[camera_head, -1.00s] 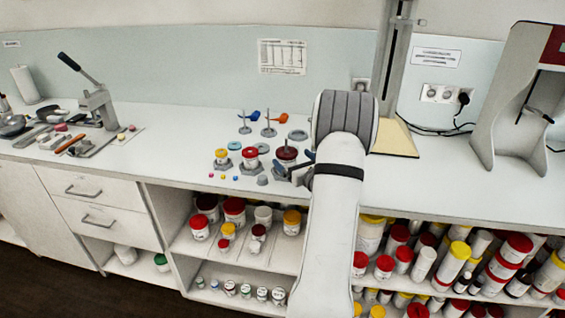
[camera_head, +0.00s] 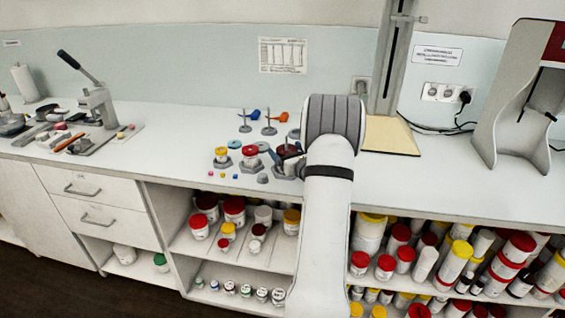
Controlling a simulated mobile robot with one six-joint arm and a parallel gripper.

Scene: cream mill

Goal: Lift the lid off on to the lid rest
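A jar with a dark red lid (camera_head: 287,150) stands among the small items on the bench, left of my forearm. My gripper (camera_head: 289,165) is at this jar, overlapping its front and right side. The gripper is small and dark here, so I cannot tell whether its fingers touch the lid or are closed. A grey ring-shaped piece (camera_head: 294,134) shows behind the jar, partly hidden by my arm. I cannot tell for sure which piece is the lid rest.
A yellow-lidded jar (camera_head: 221,154) and a red-lidded jar (camera_head: 250,153) stand close left in grey holders. Stands with a blue top (camera_head: 254,115) and an orange top (camera_head: 279,117) are behind. A lever press (camera_head: 98,104) is far left.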

